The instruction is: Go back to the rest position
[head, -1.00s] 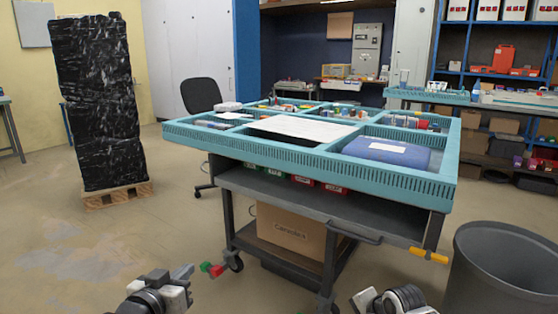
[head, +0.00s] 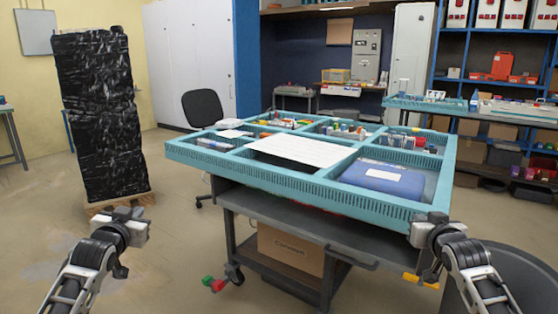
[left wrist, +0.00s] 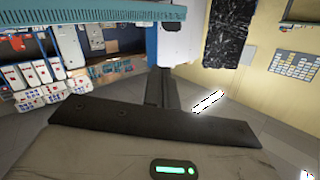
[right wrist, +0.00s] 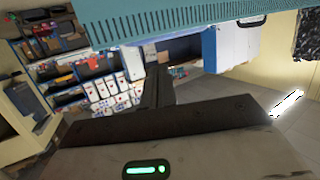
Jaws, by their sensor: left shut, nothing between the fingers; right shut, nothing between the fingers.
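My left gripper (head: 132,226) is raised at the left in the head view, over the floor and apart from the teal-topped cart. Its closed dark fingers (left wrist: 162,80) show in the left wrist view with nothing between them. My right gripper (head: 424,230) is raised by the cart's near right corner in the head view. Its closed dark fingers (right wrist: 158,80) are empty in the right wrist view. I cannot tell how small the gap between the right gripper and the cart's edge is.
The teal sectioned tray (head: 270,176) on the cart holds small parts, a white sheet (head: 300,149) and a blue box (head: 383,179). A grey bin (head: 515,270) stands behind my right arm. A black-wrapped stack (head: 97,115) stands at left. Open floor (head: 170,270) lies left of the cart.

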